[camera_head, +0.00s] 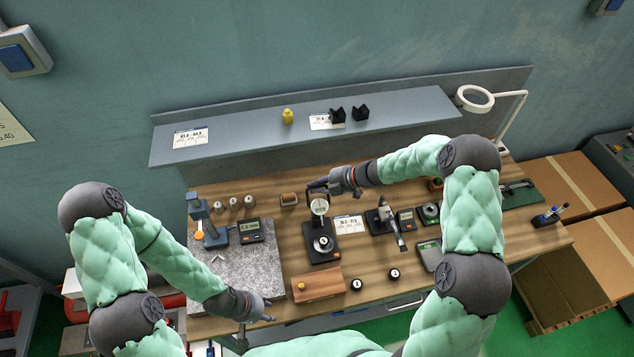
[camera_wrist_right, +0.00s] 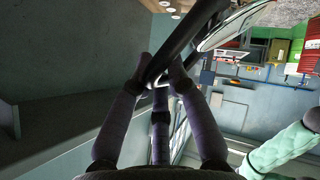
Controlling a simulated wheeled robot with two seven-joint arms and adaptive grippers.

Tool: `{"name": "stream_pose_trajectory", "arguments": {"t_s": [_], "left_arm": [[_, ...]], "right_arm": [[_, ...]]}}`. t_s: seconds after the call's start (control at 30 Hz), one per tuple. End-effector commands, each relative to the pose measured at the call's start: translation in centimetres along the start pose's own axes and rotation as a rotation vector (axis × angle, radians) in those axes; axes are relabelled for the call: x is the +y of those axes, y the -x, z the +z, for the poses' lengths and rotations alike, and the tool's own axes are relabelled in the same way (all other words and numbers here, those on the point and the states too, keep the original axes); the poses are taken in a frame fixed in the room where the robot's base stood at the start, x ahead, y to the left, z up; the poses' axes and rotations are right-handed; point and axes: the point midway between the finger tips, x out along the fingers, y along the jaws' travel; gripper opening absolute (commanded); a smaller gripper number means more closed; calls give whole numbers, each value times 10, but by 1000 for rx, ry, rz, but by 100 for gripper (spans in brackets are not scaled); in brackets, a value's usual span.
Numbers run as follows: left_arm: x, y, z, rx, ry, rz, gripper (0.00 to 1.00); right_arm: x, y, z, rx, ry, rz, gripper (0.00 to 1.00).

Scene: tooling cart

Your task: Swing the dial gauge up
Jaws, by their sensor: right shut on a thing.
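The dial gauge (camera_head: 320,206), with a round pale face, is on a black stand with a square base (camera_head: 322,256) in the middle of the workbench. My right gripper (camera_head: 316,188) reaches in from the right and is just behind the dial. In the right wrist view its fingers (camera_wrist_right: 161,78) are shut on a dark bar (camera_wrist_right: 190,32) of the gauge, and the dial (camera_wrist_right: 232,24) shows edge-on beside it. My left gripper (camera_head: 266,316) hangs over the front edge of the bench, apart from the gauge; its finger opening is too small to tell.
A granite plate (camera_head: 238,275) with a digital gauge (camera_head: 250,231) lies to the left. A wooden block (camera_head: 318,285) sits in front of the stand. A grey shelf (camera_head: 250,128) runs behind.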

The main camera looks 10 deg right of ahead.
Motion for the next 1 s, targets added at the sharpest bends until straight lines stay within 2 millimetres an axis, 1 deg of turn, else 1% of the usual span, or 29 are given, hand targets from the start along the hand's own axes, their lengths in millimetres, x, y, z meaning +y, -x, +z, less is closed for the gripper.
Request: {"name": "stream_pose_trajectory", "arguments": {"t_s": [0.4, 0.63, 1.0], "left_arm": [[2, 7, 1, -1, 0, 0, 40], [3, 7, 0, -1, 0, 0, 40], [3, 8, 0, 0, 0, 0, 40]], "right_arm": [[24, -18, 17, 0, 4, 0, 0], [30, -24, 22, 0, 5, -1, 0], [31, -25, 24, 0, 4, 0, 0]]}}
